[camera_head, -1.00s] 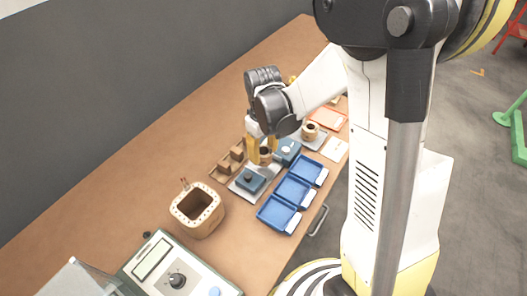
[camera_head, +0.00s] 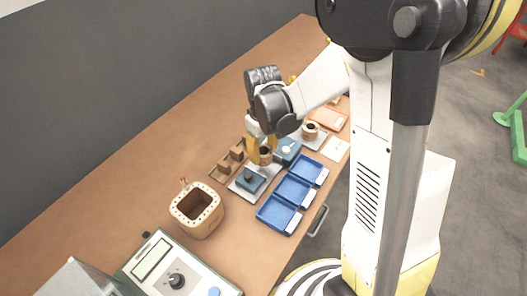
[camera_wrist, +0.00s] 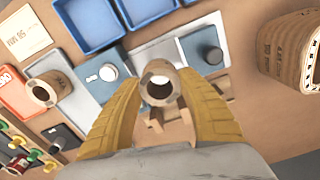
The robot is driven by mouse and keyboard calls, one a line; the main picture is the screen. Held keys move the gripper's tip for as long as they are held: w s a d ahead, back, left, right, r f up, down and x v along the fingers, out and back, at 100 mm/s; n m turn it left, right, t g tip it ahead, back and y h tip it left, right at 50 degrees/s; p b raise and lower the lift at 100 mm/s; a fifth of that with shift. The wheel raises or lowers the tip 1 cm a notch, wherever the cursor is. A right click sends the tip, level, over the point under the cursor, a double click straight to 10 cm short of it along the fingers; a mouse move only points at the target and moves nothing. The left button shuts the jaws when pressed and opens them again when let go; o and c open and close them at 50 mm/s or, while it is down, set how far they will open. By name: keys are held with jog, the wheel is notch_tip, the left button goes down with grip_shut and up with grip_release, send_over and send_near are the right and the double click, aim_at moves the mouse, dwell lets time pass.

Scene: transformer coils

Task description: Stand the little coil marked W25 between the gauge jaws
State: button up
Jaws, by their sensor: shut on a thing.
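My gripper (camera_head: 262,147) is shut on a small tan coil (camera_wrist: 160,83), with one yellow finger on each side of it. The coil's open bore faces the wrist camera; I cannot read a mark on it. It also shows in the head view (camera_head: 265,156). The gauge has two blue jaw blocks on a grey plate: one with a dark knob (camera_wrist: 205,48) and one with a pale knob (camera_wrist: 103,77). In the head view the coil is between the dark-knob block (camera_head: 249,179) and the pale-knob block (camera_head: 287,150). I cannot tell whether it touches the plate.
Blue trays (camera_head: 293,191) stand along the table's front edge. A wooden rack (camera_head: 227,164) is left of the gauge. Another coil (camera_wrist: 45,92) sits beyond the pale-knob block. A large wound coil (camera_head: 197,210) and a dial instrument (camera_head: 174,272) are nearer. Bare table lies behind.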

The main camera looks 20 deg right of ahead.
jog(key=shift+f, duration=0.1)
jog(key=shift+f+b, duration=1.6)
jog(key=shift+f, duration=0.1)
jog(key=o, duration=1.4)
jog(key=shift+r, duration=0.1)
jog(key=shift+c, duration=0.3)
jog(key=o, duration=0.4)
jog(key=shift+c, duration=0.2)
notch_tip(320, 180, up, 8)
jog(key=p, duration=0.6)
